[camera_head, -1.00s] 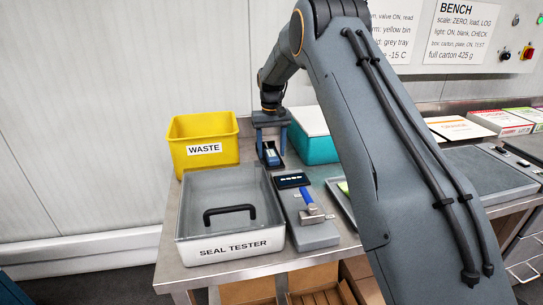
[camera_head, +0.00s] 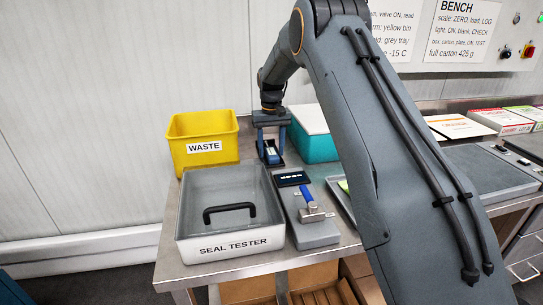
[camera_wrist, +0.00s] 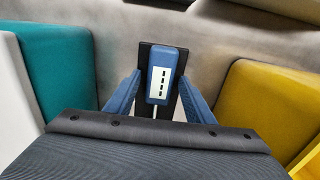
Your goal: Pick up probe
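The probe (camera_head: 271,154) is a small blue device with a pale, dark-marked face. It sits on a dark holder at the back of the bench, between the yellow waste bin and the teal box. In the wrist view the probe (camera_wrist: 163,80) stands between my fingers, in front of the black holder (camera_wrist: 144,58). My gripper (camera_head: 271,150) is above and around the probe, with one blue finger on each side. In the wrist view my gripper (camera_wrist: 160,85) is open, with a visible gap between each finger and the probe. The probe's lower end is hidden by my gripper body.
The yellow waste bin (camera_head: 205,164) is close on the left and the teal box (camera_head: 312,147) close on the right. The seal tester (camera_head: 230,243) and a grey device with a blue handle (camera_head: 318,233) stand in front.

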